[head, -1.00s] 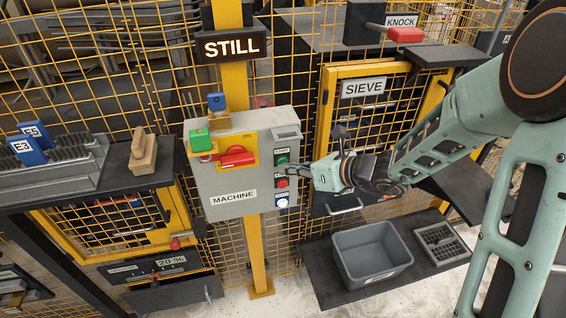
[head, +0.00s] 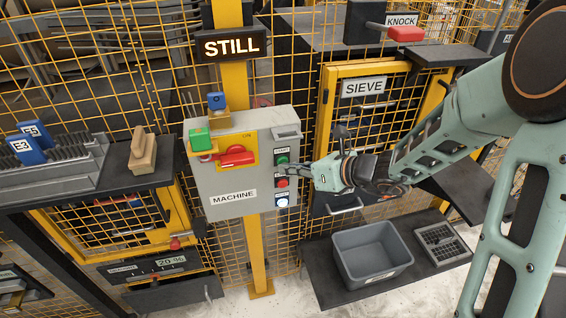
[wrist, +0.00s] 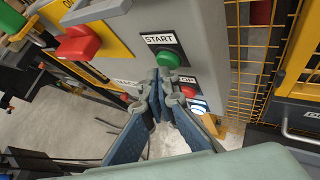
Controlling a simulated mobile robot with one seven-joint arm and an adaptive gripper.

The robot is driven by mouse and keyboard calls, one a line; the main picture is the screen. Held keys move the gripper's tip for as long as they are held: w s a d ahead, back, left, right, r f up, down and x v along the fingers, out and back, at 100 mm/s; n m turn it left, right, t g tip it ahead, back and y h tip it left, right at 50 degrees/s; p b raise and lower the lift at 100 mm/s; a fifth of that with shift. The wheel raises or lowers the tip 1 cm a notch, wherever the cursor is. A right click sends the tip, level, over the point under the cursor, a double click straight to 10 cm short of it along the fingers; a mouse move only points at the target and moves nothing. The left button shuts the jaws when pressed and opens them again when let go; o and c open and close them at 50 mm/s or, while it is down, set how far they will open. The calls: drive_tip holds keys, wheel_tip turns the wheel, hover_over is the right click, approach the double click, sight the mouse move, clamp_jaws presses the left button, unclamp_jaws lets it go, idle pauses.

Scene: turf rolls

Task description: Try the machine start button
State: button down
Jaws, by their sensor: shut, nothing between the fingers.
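The green START button (wrist: 167,59) is on the side of the grey MACHINE box (head: 225,180); it also shows in the head view (head: 282,160). My gripper (wrist: 163,76) is shut and empty, its fingertips just below the button in the wrist view. I cannot tell whether they touch it. In the head view my gripper (head: 288,168) points left at the button column. A red button (head: 282,183), partly hidden by the fingers in the wrist view, and a lit white button (head: 282,201) sit below. The sign (head: 231,46) reads STILL.
A red rotary handle (head: 235,156) is on the box front, with a green block (head: 200,138) and a blue tag (head: 217,101) by its top left. The SIEVE cage (head: 363,88) stands right. A grey bin (head: 371,256) is on the low shelf below my arm.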

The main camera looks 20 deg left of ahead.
drive_tip(key=shift+s+d, duration=0.25)
drive_tip(key=shift+s, duration=0.15)
drive_tip(key=shift+s, duration=0.1)
drive_tip(key=s+d, duration=0.1)
drive_tip(key=s, duration=0.1)
drive_tip(key=s+d, duration=0.1)
drive_tip(key=s, duration=0.1)
drive_tip(key=shift+d+b, duration=0.3)
drive_tip(key=shift+b, duration=0.1)
drive_tip(key=shift+s, duration=0.1)
idle(0.5)
